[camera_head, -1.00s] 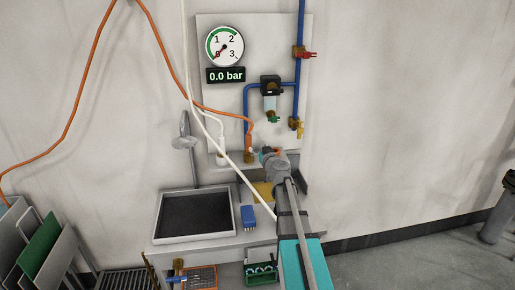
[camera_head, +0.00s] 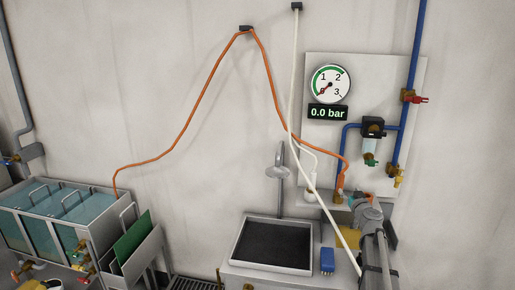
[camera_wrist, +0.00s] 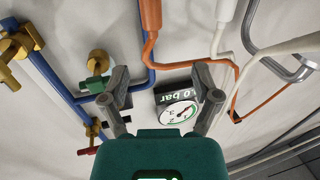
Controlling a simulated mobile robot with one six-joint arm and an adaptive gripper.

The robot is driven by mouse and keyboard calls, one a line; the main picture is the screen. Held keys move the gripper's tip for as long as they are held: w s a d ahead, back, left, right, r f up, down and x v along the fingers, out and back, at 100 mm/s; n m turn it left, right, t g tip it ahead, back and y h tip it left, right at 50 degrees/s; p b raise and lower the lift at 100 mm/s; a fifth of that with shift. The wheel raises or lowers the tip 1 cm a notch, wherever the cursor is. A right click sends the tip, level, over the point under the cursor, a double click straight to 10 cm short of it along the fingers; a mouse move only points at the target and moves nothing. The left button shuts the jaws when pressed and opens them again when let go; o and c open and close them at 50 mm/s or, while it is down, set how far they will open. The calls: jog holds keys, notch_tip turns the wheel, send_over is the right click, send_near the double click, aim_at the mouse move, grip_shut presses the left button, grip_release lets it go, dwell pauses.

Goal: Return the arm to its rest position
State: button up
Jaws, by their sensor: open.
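My arm shows at the lower right of the head view, reaching from the bottom edge toward the wall panel. My gripper (camera_head: 357,199) is at its far end, small and partly hidden by the wrist, in front of the panel's lower part. In the wrist view my gripper (camera_wrist: 161,78) has its two grey fingers spread apart with nothing between them. The round pressure gauge (camera_wrist: 178,111) and its display show beyond the fingers. I cannot tell the exact distance from the fingers to the panel.
The wall panel (camera_head: 314,146) carries blue pipes (camera_head: 411,85), a red-handled valve and a filter. Orange hose (camera_head: 204,92) and white hose (camera_head: 292,84) hang nearby. Below are a sink tray (camera_head: 237,257) and blue box (camera_head: 327,259). A tank (camera_head: 93,206) stands left.

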jog(key=s+a+f+n+g+y, duration=0.1)
jog(key=s+a+f+g+y, duration=0.15)
jog(key=a, duration=0.45)
jog(key=s+a+f+n+g+y, duration=0.2)
jog(key=s+a+f+g, duration=0.15)
jog(key=a, duration=0.45)
jog(key=s+a+f+n+g+y, duration=0.1)
jog(key=s+a+f+g+y, duration=0.2)
jog(key=a, duration=0.4)
jog(key=s+a+f+m+g+h, duration=0.1)
jog(key=s+a+f+g+h, duration=0.1)
jog(key=s, duration=0.8)
jog(key=s+a+f+m+g+h, duration=0.2)
jog(key=s+f+g+h, duration=0.3)
jog(key=s, duration=0.5)
notch_tip(320, 180, down, 2)
jog(key=shift+s+f+m+g, duration=0.2)
jog(key=shift+s+m+g, duration=0.1)
jog(key=shift+g, duration=0.7)
